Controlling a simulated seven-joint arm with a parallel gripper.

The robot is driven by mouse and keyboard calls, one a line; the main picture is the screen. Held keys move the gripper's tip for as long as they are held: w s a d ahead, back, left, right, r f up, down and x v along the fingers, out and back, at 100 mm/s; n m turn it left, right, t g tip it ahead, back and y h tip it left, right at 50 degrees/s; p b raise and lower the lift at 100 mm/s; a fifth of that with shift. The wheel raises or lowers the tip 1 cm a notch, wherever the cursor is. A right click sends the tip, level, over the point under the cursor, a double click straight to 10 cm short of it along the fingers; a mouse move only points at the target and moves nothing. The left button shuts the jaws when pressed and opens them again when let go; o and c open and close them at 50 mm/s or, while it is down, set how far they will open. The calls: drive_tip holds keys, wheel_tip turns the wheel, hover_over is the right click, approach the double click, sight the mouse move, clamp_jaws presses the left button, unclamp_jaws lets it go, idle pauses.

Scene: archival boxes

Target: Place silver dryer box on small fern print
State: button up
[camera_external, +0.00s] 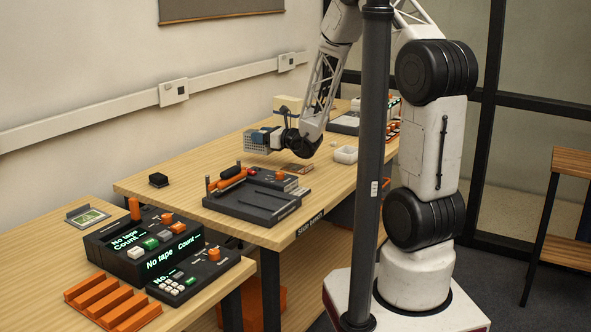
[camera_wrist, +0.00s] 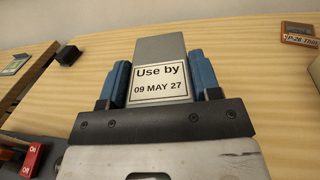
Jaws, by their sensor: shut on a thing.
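The silver dryer box (camera_wrist: 160,50) is a grey block with a white "Use by 09 MAY 27" label. In the outside view it shows as a light mesh-like box (camera_external: 257,140), held above the far table. My gripper (camera_wrist: 159,85) is shut on it, with blue fingers on both its sides; it also shows in the outside view (camera_external: 274,138). What looks like the small fern print (camera_external: 88,216) is a green picture in a grey frame, lying on the near left table. The gripper is well behind and right of it. It also shows at the wrist view's left edge (camera_wrist: 14,65).
A black block (camera_external: 158,180) stands near the far table's left edge. A dark tray with orange parts (camera_external: 252,200) lies on that table's front. A tape counter (camera_external: 143,243) and orange rack (camera_external: 112,302) stand near the print. A dark pole (camera_external: 372,170) crosses the outside view.

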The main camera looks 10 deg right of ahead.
drive_tip(key=s+a+r+n+g+y, duration=0.1)
drive_tip(key=s+a+n+g+y, duration=0.2)
drive_tip(key=a, duration=1.1)
wheel_tip(320, 180, up, 5)
drive_tip(key=n+g, duration=0.9)
drive_tip(key=g, duration=0.6)
hover_over(91, 217)
drive_tip(key=shift+f+h, duration=0.1)
drive_tip(key=shift+h, duration=0.2)
wheel_tip(91, 217, down, 6)
drive_tip(key=shift+f, duration=0.2)
drive_tip(key=shift+f, duration=1.85)
